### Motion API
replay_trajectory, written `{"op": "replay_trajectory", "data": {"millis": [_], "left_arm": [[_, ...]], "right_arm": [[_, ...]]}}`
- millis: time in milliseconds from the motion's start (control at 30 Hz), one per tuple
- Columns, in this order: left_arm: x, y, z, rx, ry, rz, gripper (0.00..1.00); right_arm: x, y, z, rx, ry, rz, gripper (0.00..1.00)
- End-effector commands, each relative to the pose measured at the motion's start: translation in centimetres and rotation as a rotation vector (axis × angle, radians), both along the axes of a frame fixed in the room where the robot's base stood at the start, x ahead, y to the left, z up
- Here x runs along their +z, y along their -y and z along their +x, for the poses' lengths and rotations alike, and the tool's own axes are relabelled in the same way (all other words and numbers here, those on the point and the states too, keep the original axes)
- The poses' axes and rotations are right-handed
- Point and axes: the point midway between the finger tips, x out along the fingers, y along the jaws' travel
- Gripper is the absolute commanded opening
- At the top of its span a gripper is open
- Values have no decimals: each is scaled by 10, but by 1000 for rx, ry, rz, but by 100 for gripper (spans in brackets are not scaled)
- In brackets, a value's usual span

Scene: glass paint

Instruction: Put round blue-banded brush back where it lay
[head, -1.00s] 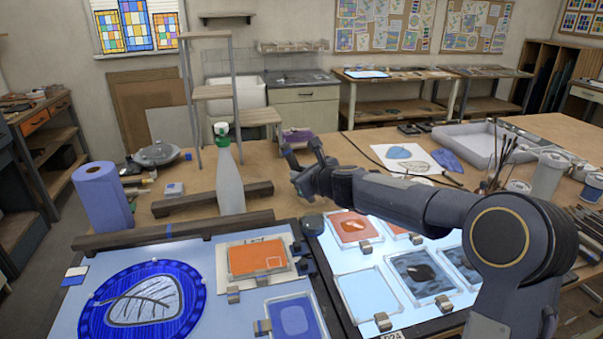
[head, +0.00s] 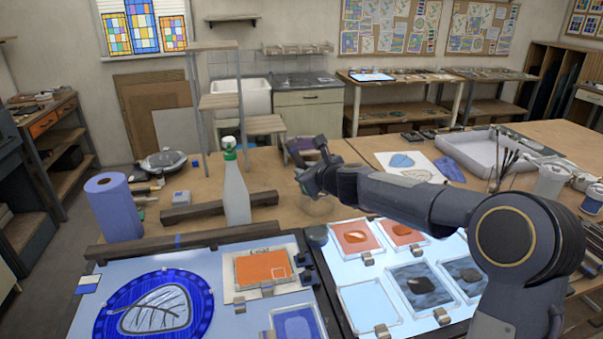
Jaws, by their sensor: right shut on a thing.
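My right gripper (head: 312,172) is above the middle of the wooden table, left of the paper sheets. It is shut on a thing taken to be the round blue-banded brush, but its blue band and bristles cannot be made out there. Several other brushes (head: 507,163) stand in a holder at the right. My left gripper is not in view.
A spray bottle (head: 235,190) stands left of the gripper, beside a dark wooden bar (head: 190,213). A lit panel (head: 345,262) with glass pieces lies under my right forearm. A blue paper roll (head: 113,208) stands at the left, and a grey tray (head: 470,160) at the back right.

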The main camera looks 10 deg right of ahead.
Motion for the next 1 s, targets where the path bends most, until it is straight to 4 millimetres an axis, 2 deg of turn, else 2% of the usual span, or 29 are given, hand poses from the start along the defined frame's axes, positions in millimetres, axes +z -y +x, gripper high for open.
{"op": "replay_trajectory", "data": {"millis": [33, 200, 433, 833, 1000], "left_arm": [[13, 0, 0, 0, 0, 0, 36], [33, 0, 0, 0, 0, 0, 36], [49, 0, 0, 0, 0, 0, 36], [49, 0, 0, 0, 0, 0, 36], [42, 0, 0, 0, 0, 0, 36]], "right_arm": [[13, 0, 0, 0, 0, 0, 0], [33, 0, 0, 0, 0, 0, 0], [55, -1, 0, 1, 1, -1, 0], [57, 0, 0, -1, 0, 1, 0], [46, 1, 0, -1, -2, 0, 0]]}}
